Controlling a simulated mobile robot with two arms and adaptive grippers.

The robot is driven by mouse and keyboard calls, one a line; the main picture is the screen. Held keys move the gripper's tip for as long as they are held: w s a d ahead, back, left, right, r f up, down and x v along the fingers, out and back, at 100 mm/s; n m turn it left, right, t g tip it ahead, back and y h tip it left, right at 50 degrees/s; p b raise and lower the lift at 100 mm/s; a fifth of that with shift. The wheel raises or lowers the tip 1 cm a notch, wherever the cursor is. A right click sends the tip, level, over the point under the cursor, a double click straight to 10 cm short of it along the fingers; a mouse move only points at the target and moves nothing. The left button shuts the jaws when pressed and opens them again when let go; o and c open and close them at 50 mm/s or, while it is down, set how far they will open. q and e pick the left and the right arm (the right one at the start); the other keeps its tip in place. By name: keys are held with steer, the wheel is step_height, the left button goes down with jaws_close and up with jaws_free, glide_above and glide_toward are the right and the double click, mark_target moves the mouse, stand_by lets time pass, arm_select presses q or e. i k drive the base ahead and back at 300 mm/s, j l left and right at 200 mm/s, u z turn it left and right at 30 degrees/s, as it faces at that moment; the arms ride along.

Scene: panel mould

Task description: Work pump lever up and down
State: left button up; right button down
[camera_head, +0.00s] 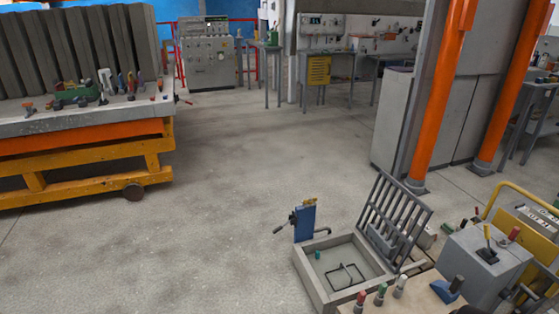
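A small blue upright device (304,224) with a brown top stands behind the back left corner of a shallow grey frame on the floor. A dark handle (282,229) sticks out to its left and a bent bar (321,231) to its right. I cannot tell which of these is the pump lever. Neither of my grippers shows in the head view.
The shallow frame (305,275) has a raised grille (395,218) at its right. Several coloured handles (380,292) stand at the bottom edge. A yellow cart (85,180) stands left, orange posts (444,80) right. The middle floor (220,190) is clear.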

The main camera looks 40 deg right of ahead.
mark_target(278, 229)
steer(key=i+z, duration=0.3)
steer(key=z, duration=0.15)
steer(key=i+z, duration=0.3)
steer(key=z, duration=0.2)
steer(key=i+j+z, duration=0.25)
steer(key=z, duration=0.2)
steer(key=i+j+z, duration=0.25)
steer(key=z, duration=0.25)
steer(key=i+j+z, duration=0.2)
steer(key=j+z, duration=0.25)
